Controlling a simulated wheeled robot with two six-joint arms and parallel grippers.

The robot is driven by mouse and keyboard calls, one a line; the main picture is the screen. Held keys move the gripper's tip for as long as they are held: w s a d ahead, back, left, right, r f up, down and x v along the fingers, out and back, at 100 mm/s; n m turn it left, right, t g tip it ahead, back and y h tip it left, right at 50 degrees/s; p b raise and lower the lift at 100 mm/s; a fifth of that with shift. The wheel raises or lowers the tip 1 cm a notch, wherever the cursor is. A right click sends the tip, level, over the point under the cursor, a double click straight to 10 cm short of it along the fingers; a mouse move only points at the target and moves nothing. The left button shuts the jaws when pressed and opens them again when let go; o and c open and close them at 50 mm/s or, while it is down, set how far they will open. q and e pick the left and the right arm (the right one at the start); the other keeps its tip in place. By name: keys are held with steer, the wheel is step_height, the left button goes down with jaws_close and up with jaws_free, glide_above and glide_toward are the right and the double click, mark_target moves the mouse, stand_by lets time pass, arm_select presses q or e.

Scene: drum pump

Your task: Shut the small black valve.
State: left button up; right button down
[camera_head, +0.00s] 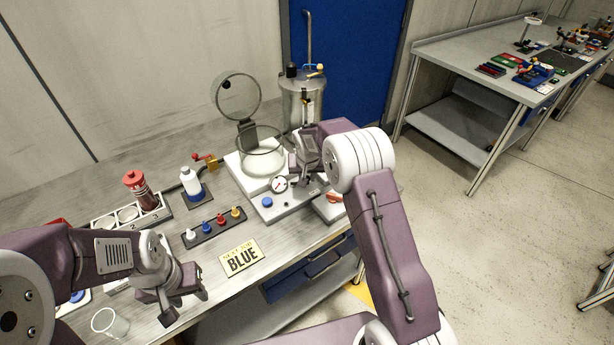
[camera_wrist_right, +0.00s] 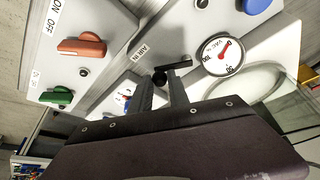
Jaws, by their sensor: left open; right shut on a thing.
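The small black valve (camera_wrist_right: 177,64) shows in the right wrist view beside the "AIR IN" label, with its short lever reaching to the right. My right gripper (camera_wrist_right: 167,82) is shut on it, its two dark fingers close around the valve. In the head view my right gripper (camera_head: 306,178) is over the right part of the pump base, and hides the valve there. My left gripper (camera_head: 184,304) is open and empty over the table's front left, near a clear cup.
A vacuum gauge (camera_head: 279,184) and blue button (camera_head: 267,202) sit close left of my right gripper. A red switch (camera_wrist_right: 82,47) and green switch (camera_wrist_right: 57,97) are on the neighbouring box. The glass chamber (camera_head: 262,155) and metal drum (camera_head: 290,98) stand behind.

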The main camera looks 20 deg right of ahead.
steer(key=shift+w+r, duration=0.1)
stand_by(0.3)
steer(key=shift+w+d+r+n+y+p, duration=0.2)
steer(key=shift+n+y+p, duration=0.1)
steer(key=shift+n+p, duration=0.6)
steer(key=shift+w+f+n+y+p, duration=0.15)
steer(key=shift+w+n+y+p, duration=0.15)
steer(key=shift+n+p, duration=0.25)
steer(key=shift+w+f+n+y, duration=0.1)
steer(key=shift+w+n+y, duration=0.25)
steer(key=shift+n, duration=0.3)
steer(key=shift+w+n+y+b, duration=0.25)
steer(key=shift+w+n+b, duration=0.25)
steer(key=shift+n, duration=0.5)
steer(key=c, duration=1.3)
jaws_free()
steer(key=shift+s, duration=0.1)
steer(key=shift+o, duration=0.2)
